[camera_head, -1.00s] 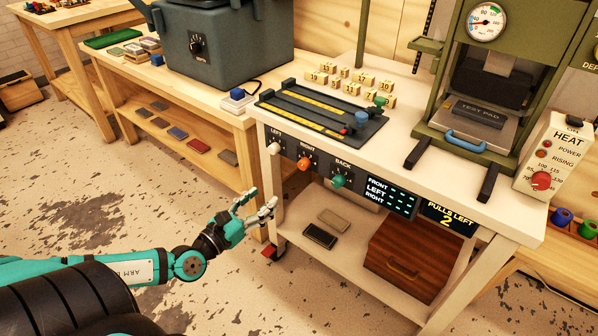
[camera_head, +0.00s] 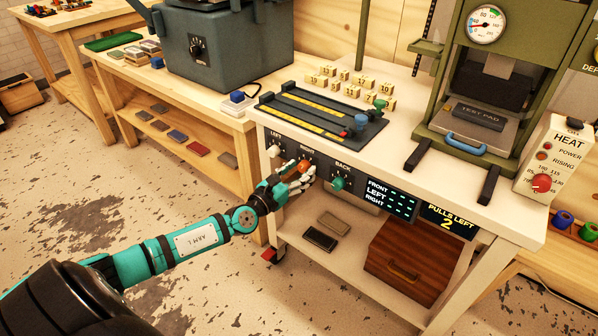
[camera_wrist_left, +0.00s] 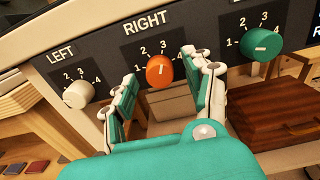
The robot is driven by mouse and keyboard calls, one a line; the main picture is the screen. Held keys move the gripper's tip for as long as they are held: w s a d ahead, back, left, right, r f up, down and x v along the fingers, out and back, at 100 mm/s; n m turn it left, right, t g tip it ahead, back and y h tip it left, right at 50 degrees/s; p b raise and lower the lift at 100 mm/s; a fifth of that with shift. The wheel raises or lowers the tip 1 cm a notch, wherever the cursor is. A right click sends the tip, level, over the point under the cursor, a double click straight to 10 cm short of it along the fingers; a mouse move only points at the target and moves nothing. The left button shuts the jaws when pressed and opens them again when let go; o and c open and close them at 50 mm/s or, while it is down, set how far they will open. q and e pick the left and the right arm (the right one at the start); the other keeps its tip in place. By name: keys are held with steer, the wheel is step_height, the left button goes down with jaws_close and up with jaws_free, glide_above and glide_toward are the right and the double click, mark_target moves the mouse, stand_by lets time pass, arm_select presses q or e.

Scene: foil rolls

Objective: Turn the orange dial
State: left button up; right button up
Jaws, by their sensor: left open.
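The orange dial (camera_head: 304,165), labelled RIGHT, is on the dark front panel of the white table. In the left wrist view the orange dial (camera_wrist_left: 160,71) shows between the fingers, its pale mark below the numbers 1 to 4. My left gripper (camera_head: 305,178) is open at the panel, with its fingertips close to the dial. In the left wrist view my left gripper (camera_wrist_left: 165,85) has one finger on each side of the dial. I cannot tell whether the fingers touch it. My right gripper is not in view.
A white dial (camera_head: 274,151) is left of the orange one and a green dial (camera_head: 338,183) right of it. A display (camera_head: 390,197) and a "PULLS LEFT 2" sign (camera_head: 447,218) follow. A wooden box (camera_head: 405,262) stands on the lower shelf. A press (camera_head: 490,130) stands on the table.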

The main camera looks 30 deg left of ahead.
arm_select(q)
steer(key=shift+w, duration=0.1)
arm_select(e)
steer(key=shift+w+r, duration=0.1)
arm_select(q)
steer(key=shift+c, duration=0.5)
jaws_close()
steer(key=n+b, duration=0.2)
steer(key=n, duration=0.2)
steer(key=shift+n, duration=0.3)
steer(key=shift+n+b, duration=0.4)
steer(key=shift+n, duration=0.8)
steer(key=shift+r+n, duration=0.1)
steer(key=shift+n, duration=1.1)
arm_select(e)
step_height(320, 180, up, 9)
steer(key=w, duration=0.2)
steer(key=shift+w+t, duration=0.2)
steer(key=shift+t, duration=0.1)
arm_select(q)
steer(key=shift+n, duration=0.3)
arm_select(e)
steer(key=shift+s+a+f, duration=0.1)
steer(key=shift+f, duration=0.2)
